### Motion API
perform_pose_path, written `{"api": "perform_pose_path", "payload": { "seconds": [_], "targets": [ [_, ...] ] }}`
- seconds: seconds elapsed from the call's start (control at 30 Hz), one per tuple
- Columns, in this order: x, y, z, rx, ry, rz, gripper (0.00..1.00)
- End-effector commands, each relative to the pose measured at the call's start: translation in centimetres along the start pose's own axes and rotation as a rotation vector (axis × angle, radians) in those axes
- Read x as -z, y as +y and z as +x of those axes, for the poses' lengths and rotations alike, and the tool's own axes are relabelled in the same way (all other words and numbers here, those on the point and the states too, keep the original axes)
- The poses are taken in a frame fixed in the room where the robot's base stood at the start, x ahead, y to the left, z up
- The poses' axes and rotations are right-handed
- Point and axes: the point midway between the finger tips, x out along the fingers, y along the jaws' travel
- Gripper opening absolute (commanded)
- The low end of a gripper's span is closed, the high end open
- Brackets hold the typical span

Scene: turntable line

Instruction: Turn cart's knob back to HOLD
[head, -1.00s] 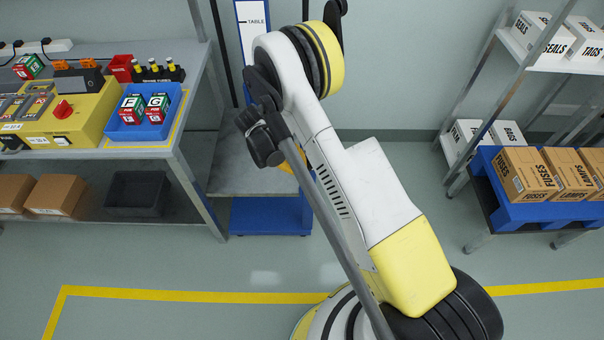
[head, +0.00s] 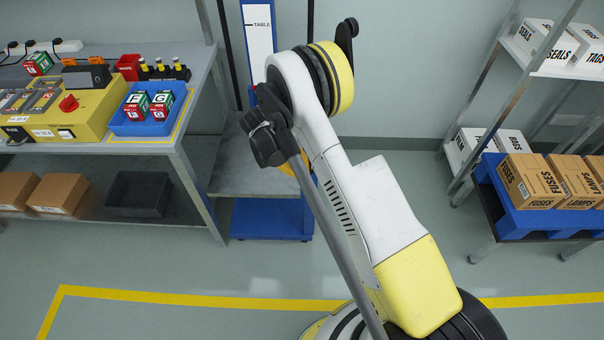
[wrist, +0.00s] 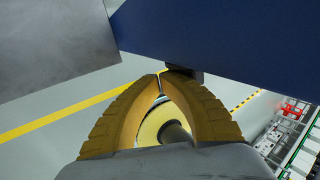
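The cart, blue with a grey deck (head: 240,178), stands beside the workbench. Its white TABLE plate (head: 259,45) is on the upright behind my arm. The cart's knob and its HOLD mark cannot be made out in the head view. In the wrist view, my gripper (wrist: 162,76) has its two yellow fingers converged, with the tips nearly touching. The tips are at the lower edge of a dark blue panel (wrist: 220,40). A small dark block (wrist: 184,69) under that edge is just behind the right fingertip; I cannot tell whether it is the knob or whether they touch.
A grey panel (wrist: 50,40) is close on the left in the wrist view. The workbench holds a yellow control box with a red knob (head: 69,103) and a blue bin (head: 145,128). A blue pallet (head: 520,220) with cartons stands right. Floor is clear between.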

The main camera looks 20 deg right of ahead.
Motion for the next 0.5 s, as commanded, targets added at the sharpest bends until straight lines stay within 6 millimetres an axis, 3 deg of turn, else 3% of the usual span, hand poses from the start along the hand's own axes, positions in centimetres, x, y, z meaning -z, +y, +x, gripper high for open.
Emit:
{"api": "perform_pose_path", "payload": {
  "seconds": [0.5],
  "targets": [
    [0.0,-0.1,0.73,0.0,0.001,0.001,0.0]
  ]
}}
